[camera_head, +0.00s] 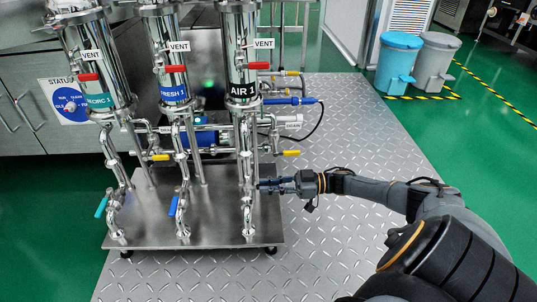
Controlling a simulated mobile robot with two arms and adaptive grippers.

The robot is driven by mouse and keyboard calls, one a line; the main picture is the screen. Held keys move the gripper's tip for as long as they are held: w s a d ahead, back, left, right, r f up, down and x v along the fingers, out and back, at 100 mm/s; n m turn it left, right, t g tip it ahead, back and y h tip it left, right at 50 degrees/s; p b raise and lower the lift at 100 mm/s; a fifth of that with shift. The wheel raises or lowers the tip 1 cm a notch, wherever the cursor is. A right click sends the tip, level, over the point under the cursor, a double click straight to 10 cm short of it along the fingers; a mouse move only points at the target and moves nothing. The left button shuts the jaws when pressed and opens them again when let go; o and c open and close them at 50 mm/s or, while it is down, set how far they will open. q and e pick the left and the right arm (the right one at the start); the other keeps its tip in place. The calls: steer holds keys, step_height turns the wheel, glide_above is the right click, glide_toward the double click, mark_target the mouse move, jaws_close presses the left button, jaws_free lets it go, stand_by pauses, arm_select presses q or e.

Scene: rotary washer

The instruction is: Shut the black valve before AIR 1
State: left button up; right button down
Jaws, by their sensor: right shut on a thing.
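The AIR 1 column (243,50) is a shiny steel cylinder with a black AIR 1 label, at the right of three columns. A thin steel pipe (247,168) runs down from it to the base plate. My right gripper (268,185) reaches in from the right and is beside this pipe, low down. It is shut on the black valve handle, which I can hardly tell apart from the dark fingers. The handle's exact angle is hidden. My left gripper is out of view.
Similar pipes to the left carry a teal handle (101,206) and a blue handle (173,206). Yellow handles (291,153) and a cable stand behind. The steel base plate (155,228) rests on a diamond-plate floor (335,250). Blue (396,66) and grey (433,65) bins stand far right.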

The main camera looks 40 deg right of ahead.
steer(key=shift+w+d, duration=0.1)
stand_by(0.3)
steer(key=c, duration=1.3)
jaws_free()
steer(key=shift+s+d, duration=0.3)
steer(key=v, duration=1.1)
